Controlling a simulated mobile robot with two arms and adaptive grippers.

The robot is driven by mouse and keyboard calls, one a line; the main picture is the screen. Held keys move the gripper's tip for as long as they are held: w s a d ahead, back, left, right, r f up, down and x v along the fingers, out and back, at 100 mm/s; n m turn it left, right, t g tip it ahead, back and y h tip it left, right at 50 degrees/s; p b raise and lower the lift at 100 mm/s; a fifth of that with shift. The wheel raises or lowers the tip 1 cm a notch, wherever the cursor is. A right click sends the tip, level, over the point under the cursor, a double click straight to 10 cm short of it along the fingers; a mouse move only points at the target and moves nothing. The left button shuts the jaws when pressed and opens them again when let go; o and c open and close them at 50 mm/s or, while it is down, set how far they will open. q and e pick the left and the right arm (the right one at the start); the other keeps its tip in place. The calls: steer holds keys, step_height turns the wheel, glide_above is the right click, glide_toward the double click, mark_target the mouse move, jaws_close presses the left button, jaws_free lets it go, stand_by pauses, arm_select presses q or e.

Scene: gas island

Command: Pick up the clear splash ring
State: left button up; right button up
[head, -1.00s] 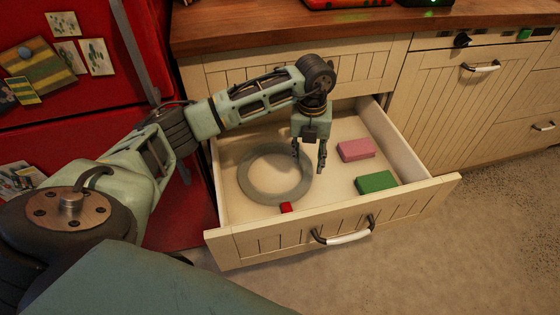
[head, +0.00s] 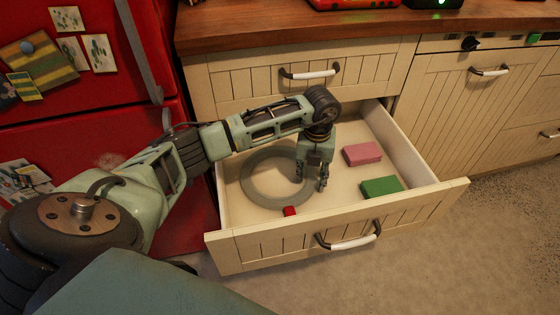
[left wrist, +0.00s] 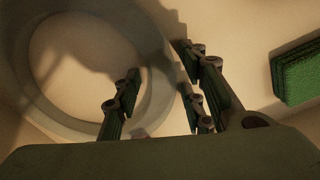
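The clear splash ring (head: 249,186), a flat grey translucent ring, lies on the drawer floor in the left half of the open drawer. In the left wrist view the ring (left wrist: 150,58) fills the upper left. My left gripper (head: 311,180) points down at the ring's right side and covers part of it. In the left wrist view its fingers (left wrist: 160,98) are apart, one over the ring's band near the inner edge and the others just outside the band. Nothing is held. Whether the fingertips touch the ring cannot be told. My right gripper is not in view.
The open drawer (head: 401,204) also holds a pink sponge (head: 362,154), a green sponge (head: 381,187) and a small red block (head: 289,211) by the ring's front edge. The red fridge (head: 90,100) stands left. The wooden counter (head: 260,22) is above.

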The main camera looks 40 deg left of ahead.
arm_select(q)
jaws_close()
steer(key=shift+w+r, duration=0.1)
stand_by(0.3)
